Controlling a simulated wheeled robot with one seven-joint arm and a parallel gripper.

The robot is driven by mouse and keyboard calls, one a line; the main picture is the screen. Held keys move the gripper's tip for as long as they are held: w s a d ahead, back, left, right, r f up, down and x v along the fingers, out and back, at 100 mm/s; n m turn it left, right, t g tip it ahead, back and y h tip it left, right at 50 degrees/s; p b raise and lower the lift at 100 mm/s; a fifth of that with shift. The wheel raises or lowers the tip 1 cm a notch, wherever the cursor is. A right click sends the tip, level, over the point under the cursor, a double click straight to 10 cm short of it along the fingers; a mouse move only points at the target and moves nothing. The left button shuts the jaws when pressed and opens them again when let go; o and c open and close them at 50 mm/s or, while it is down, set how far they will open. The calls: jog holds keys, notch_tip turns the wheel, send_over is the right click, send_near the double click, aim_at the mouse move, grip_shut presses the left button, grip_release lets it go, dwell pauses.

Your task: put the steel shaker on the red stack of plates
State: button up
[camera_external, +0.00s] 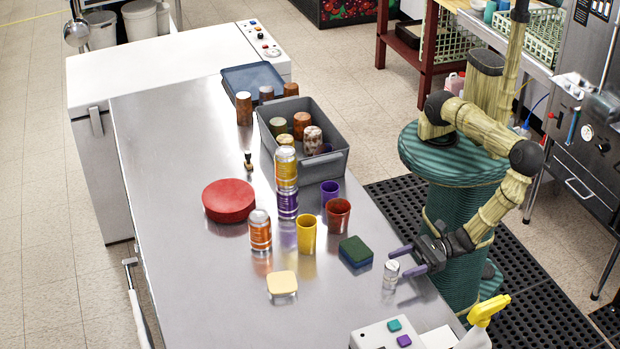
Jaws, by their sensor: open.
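The steel shaker (390,276) is a small silvery cylinder standing upright near the right edge of the steel counter. My gripper (399,263) is open, its two purple fingers pointing left toward the shaker. The fingertips are right beside the shaker's upper part; I cannot tell whether they touch it or reach around it. The red stack of plates (229,201) is a low round pile on the left half of the counter, with nothing on top.
A grey bin (331,165) stands behind. The counter's front left is clear.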

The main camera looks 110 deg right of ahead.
aim_at(386, 271)
jog(key=shift+w, duration=0.5)
jog(key=w, duration=0.1)
jog(key=w+b, duration=0.1)
jog(key=w, duration=0.1)
jog(key=w+b, duration=0.1)
jog(key=w, duration=0.1)
jog(key=shift+w+a+f, duration=0.1)
jog(key=shift+a+f, duration=0.2)
jog(key=shift+a, duration=0.05)
jog(key=c, duration=1.2)
jog(key=shift+o, duration=0.2)
jog(key=shift+r, duration=0.15)
